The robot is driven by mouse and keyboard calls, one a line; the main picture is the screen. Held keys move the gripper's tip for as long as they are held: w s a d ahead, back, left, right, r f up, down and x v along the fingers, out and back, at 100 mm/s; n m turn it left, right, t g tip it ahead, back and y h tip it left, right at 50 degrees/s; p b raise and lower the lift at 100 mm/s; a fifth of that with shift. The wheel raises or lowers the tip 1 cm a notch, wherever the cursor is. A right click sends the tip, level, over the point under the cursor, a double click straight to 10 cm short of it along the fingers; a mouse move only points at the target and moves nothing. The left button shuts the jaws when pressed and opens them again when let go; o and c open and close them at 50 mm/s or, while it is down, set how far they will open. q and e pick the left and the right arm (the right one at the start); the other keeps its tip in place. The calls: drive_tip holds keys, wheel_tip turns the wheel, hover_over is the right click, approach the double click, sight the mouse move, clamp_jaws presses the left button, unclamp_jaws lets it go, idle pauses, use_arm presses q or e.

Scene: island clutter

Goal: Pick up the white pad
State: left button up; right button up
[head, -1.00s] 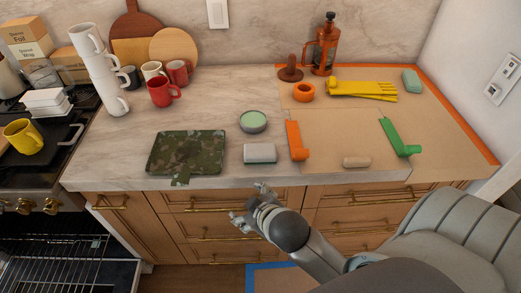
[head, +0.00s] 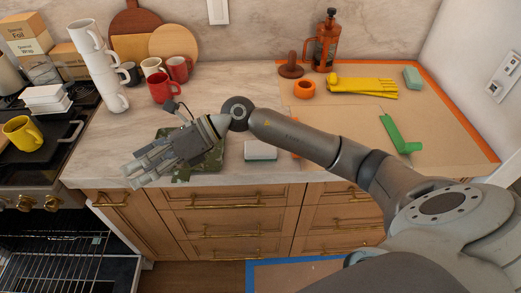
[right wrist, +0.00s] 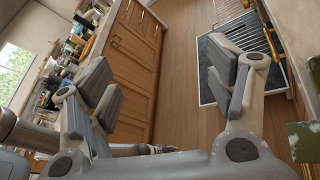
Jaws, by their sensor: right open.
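The white pad (head: 261,150) is a small pale block lying flat near the front edge of the counter, just below my right forearm in the head view. It does not show in the right wrist view. My right gripper (head: 143,170) is open and empty, left of the pad, over the front left part of the camouflage mat. In the right wrist view its spread fingers (right wrist: 165,88) have nothing between them, with floor and cabinets beyond.
The camouflage mat (head: 208,167) is partly covered by my gripper. A red mug (head: 163,90) and a tall stack of white mugs (head: 103,70) stand behind. My arm hides most of an orange tool. A green tool (head: 400,138) lies right. An oven rack (head: 70,262) is below.

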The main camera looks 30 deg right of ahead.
drive_tip(key=w+d+f+n+g+h, duration=0.1)
drive_tip(key=w+d+f+n+h, duration=0.1)
drive_tip(key=d+f+h, duration=0.55)
drive_tip(key=g+h+p, duration=0.2)
drive_tip(key=h, duration=0.5)
hover_over(261, 146)
drive_tip(key=shift+w+d+f, duration=0.1)
drive_tip(key=shift+w+f, duration=0.1)
drive_tip(key=shift+f, duration=0.35)
drive_tip(key=shift+w+f, duration=0.15)
drive_tip(key=shift+f, duration=0.4)
drive_tip(key=shift+s+f, duration=0.15)
drive_tip(key=shift+f, duration=0.35)
drive_tip(key=f, duration=0.1)
drive_tip(key=f+p, duration=0.2)
drive_tip(key=shift+s+a+f, duration=0.2)
drive_tip(key=shift+s+f, duration=0.05)
drive_tip(key=shift+f, duration=0.55)
drive_tip(key=c, duration=0.9)
